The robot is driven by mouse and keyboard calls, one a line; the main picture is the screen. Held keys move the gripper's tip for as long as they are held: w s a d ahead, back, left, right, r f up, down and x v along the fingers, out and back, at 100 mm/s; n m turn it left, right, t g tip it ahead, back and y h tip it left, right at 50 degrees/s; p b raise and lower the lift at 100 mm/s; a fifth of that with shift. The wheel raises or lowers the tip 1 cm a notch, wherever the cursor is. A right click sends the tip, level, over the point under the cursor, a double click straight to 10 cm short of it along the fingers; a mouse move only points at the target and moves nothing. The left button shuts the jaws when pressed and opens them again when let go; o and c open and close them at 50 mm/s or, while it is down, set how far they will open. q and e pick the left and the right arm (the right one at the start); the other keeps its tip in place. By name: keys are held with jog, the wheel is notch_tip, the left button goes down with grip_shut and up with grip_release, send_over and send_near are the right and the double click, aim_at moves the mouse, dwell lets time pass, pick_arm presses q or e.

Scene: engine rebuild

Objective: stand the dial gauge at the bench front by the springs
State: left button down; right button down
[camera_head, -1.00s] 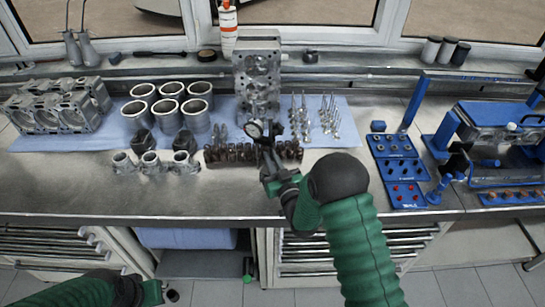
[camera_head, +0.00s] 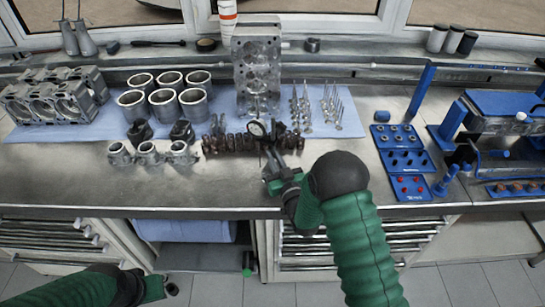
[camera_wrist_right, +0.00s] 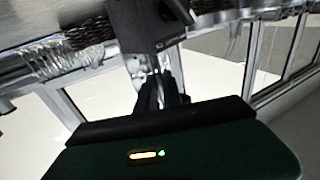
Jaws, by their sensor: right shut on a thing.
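The dial gauge (camera_head: 257,129), a small round white face with a dark rim, shows upright in the head view, in front of the row of dark coil springs (camera_head: 230,144) and overlapping them. My right gripper (camera_head: 272,168) is shut on the gauge's dark stand, near the bench front. In the right wrist view the right fingers (camera_wrist_right: 160,90) reach to a dark block (camera_wrist_right: 145,30), with springs (camera_wrist_right: 90,32) beside it. Whether the base touches the bench cannot be told. My left gripper (camera_head: 152,288) is low at the left, below the bench edge; its jaws are unclear.
Piston parts (camera_head: 150,152) lie left of the springs, with cylinder liners (camera_head: 163,100) behind. Valves (camera_head: 320,108) stand on the blue cloth to the right. A blue tray (camera_head: 403,162) lies further right. Bare steel (camera_head: 120,190) runs along the front.

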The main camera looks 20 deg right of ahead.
jog(key=shift+w+d, duration=0.1)
jog(key=shift+d, duration=0.2)
jog(key=shift+a, duration=0.1)
jog(key=shift+a+f+b, duration=0.1)
jog(key=shift+a+b, duration=0.15)
jog(key=shift+b, duration=0.05)
jog(key=c, duration=1.4)
grip_release()
jog(key=shift+d, duration=0.1)
jog(key=shift+f, duration=0.3)
jog(key=shift+s, duration=0.35)
jog(key=s+d+b, duration=0.1)
jog(key=s, duration=1.5)
jog(key=shift+d+f, duration=0.15)
jog(key=shift+f, duration=0.2)
